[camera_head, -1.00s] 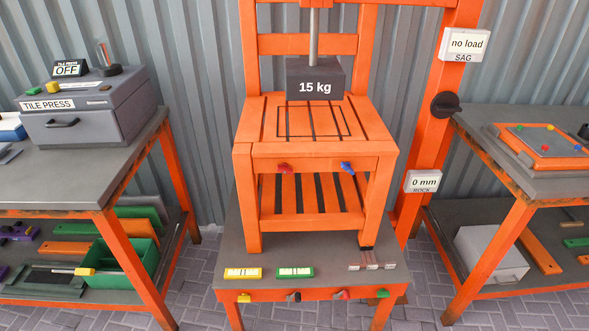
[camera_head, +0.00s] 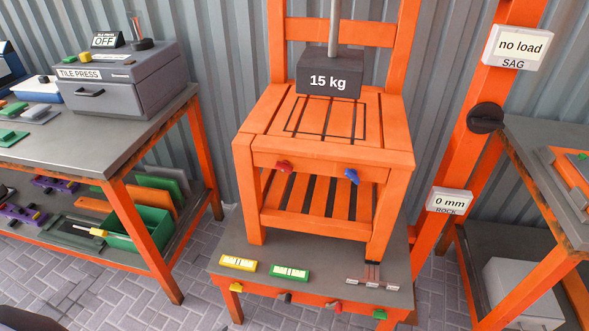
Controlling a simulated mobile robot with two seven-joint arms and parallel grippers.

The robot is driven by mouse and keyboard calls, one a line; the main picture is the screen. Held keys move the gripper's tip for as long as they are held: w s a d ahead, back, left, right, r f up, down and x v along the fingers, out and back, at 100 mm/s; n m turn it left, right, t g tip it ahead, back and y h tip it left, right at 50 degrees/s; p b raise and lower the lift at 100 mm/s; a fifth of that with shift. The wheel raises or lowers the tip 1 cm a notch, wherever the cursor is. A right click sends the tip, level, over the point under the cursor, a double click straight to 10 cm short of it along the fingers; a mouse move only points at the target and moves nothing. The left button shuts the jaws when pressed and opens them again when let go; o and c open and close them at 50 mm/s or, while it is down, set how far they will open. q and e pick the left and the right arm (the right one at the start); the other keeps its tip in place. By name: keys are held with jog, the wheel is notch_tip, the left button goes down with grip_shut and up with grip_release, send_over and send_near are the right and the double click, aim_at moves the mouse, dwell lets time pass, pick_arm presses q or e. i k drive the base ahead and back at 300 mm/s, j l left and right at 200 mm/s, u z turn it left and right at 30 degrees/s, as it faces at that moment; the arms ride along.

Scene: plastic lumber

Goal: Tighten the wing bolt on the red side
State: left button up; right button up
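A red wing bolt (camera_head: 283,167) sits on the front rail of the orange chair-like frame (camera_head: 330,155), toward the left. A blue wing bolt (camera_head: 351,176) sits on the same rail toward the right. The frame stands on a low grey-topped stand (camera_head: 230,258). How tight either bolt is cannot be seen. Neither of my grippers shows clearly. A dark rounded shape lies at the bottom left corner, too little of it visible to name.
A 15 kg block (camera_head: 330,80) hangs on a rod above the seat. Yellow (camera_head: 238,263) and green (camera_head: 289,274) levels lie on the stand's front. Signs read "no load" (camera_head: 517,47) and "0 mm" (camera_head: 450,201). Workbenches stand left (camera_head: 120,145) and right (camera_head: 545,140). Paved floor is clear front left.

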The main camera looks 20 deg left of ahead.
aim_at(285, 167)
jog(key=i+l+u, duration=0.1)
jog(key=l, duration=0.3)
jog(key=i+l, duration=0.2)
jog(key=l, duration=0.2)
jog(key=i+l+u, duration=0.15)
jog(key=l, duration=0.25)
